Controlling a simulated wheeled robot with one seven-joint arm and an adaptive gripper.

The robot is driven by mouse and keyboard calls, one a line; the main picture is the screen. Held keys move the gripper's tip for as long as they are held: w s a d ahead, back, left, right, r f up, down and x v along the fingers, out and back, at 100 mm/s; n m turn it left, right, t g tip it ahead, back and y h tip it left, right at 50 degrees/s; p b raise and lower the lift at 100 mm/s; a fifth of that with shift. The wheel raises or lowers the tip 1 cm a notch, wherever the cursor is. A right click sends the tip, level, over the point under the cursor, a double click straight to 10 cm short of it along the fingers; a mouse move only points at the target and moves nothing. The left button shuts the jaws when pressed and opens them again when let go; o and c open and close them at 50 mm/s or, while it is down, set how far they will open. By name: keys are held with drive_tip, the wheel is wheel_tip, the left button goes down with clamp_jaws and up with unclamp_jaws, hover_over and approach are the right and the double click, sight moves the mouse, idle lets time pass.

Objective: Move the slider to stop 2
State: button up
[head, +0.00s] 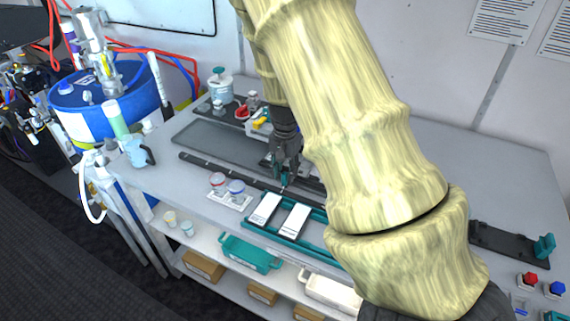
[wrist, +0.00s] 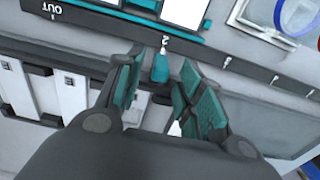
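The slider's teal knob (wrist: 160,68) with a white pointer tip sits on the dark rail (wrist: 262,72) in the wrist view. Its tip points at the printed 2 (wrist: 166,41), at or very near that mark. My gripper (wrist: 160,62) has its two teal-padded fingers on either side of the knob, with visible gaps, so it looks open. In the head view my gripper (head: 285,182) is pointed down over the dark rail (head: 208,166). The knob is hard to make out there, and my arm hides the rail's right part.
Two white blocks (head: 265,208) lie in a teal tray (head: 258,228) in front of the rail. Two small lidded cups (head: 236,187) stand left of it. A grey recessed tray (head: 215,143) lies behind. Red and blue buttons (head: 528,279) are at the right.

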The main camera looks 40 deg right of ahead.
wheel_tip(320, 180, up, 10)
idle(0.4)
idle(0.5)
